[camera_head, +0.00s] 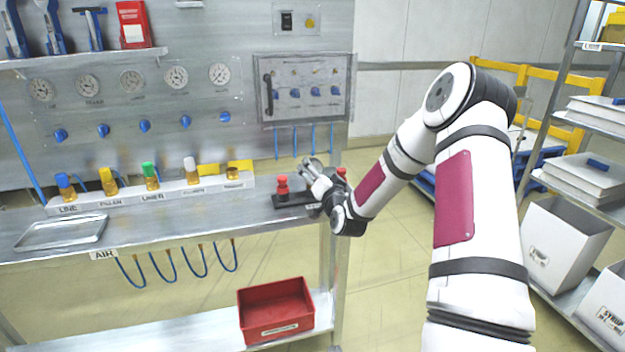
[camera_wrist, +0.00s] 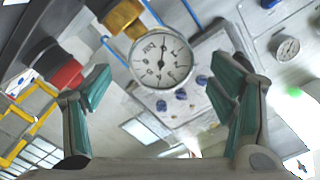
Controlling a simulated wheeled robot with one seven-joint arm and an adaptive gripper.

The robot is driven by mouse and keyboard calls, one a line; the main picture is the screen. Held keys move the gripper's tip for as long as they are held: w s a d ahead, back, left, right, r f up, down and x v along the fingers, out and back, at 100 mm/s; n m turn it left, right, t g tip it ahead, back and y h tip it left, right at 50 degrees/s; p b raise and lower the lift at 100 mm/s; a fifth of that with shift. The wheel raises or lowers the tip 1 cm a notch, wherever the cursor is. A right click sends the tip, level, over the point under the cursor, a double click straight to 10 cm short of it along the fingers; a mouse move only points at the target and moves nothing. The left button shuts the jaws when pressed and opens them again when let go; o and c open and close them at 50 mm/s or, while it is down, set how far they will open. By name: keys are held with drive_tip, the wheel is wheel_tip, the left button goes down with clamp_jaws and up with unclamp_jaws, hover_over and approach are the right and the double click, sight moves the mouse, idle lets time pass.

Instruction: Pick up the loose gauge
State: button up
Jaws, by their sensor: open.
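The loose gauge (camera_wrist: 161,62) shows in the wrist view as a round white dial with black marks and a dark needle. It appears ahead of and between my fingertips, with a gap on each side. A brass-coloured fitting (camera_wrist: 124,17) is beside its upper left edge. My gripper (camera_wrist: 158,80) is open, its green-padded fingers spread and nothing clamped between them. In the head view my gripper (camera_head: 312,172) is at the right end of the bench, just right of a red knob (camera_head: 282,184) on a black base. I cannot make out the loose gauge clearly there.
Several gauges (camera_head: 131,81) are fixed on the back panel. A labelled rack (camera_head: 150,191) with coloured-cap bottles and an empty metal tray (camera_head: 62,232) are on the bench. A red bin (camera_head: 275,311) is on the lower shelf. A red knob (camera_wrist: 62,75) is close left of my fingers.

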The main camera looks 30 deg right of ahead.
sight(314, 178)
drive_tip(key=shift+x, duration=1.85)
drive_tip(key=c, duration=1.5)
drive_tip(key=shift+o, duration=0.2)
drive_tip(key=shift+r, duration=0.1)
drive_tip(key=shift+r, duration=0.15)
